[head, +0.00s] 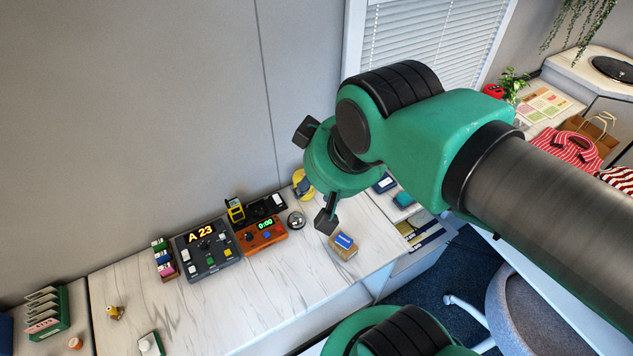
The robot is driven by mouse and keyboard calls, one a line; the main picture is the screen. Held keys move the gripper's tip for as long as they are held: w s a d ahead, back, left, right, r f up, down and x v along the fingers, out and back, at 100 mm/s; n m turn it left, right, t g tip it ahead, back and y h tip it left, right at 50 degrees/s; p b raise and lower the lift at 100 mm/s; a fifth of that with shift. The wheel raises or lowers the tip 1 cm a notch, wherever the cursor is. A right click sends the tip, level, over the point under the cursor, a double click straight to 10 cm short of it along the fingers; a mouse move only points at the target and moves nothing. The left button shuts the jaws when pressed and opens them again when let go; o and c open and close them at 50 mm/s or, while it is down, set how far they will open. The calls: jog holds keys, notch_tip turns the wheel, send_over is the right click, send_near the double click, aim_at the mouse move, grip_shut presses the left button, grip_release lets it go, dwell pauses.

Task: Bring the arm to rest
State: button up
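My arm (440,150), green with black joints and a dark grey tube link, reaches in from the right edge in the head view. My gripper (311,177) is at its end, raised over the back of the marble-topped counter (230,310). Its two dark fingertips are spread wide apart, and I see nothing held between them. The gripper's body and wrist hide part of the wall and counter behind. Another green and black part of mine shows at the bottom edge.
A grey console reading A 23 (208,250), an orange timer (261,236), a silver bell (296,220) and a small box with a blue label (343,245) stand on the counter. A grey chair (540,310) is at lower right. The counter's front middle is largely clear.

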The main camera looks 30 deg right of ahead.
jog(key=shift+f+b, duration=1.85)
